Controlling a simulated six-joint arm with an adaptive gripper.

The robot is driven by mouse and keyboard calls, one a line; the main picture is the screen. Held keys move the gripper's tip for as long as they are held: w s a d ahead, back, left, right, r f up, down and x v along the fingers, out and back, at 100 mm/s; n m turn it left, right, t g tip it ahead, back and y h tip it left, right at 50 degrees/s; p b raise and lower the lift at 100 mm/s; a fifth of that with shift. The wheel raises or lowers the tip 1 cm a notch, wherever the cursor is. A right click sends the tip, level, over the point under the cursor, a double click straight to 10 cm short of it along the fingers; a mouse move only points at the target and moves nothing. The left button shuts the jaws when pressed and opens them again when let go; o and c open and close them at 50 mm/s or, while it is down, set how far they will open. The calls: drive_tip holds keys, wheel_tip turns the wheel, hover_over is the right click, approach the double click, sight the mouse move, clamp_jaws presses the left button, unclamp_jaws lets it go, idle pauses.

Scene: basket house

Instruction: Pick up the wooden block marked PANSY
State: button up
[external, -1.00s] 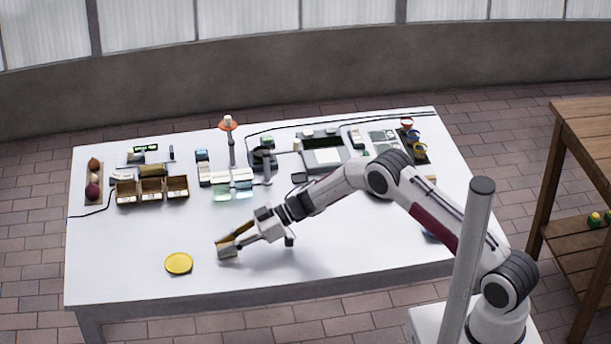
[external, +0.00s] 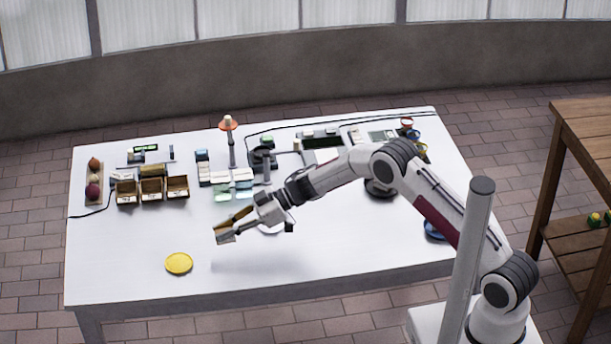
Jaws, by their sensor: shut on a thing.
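My gripper (external: 236,226) is in the front middle of the external view, raised above the white table. It is shut on a small wooden block (external: 222,238), brown on top with a pale side. The block is tilted and clear of the tabletop. Its marking is too small to read, so I cannot tell whether it says PANSY. The fingers partly hide it.
A yellow disc (external: 179,263) lies on the table (external: 130,285) left of and below my gripper. Several open wooden boxes (external: 152,189) stand at the back left. A lamp-like post (external: 229,140) and devices stand behind. The front of the table is mostly clear.

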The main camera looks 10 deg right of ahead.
drive_tip(key=shift+r, duration=2.25)
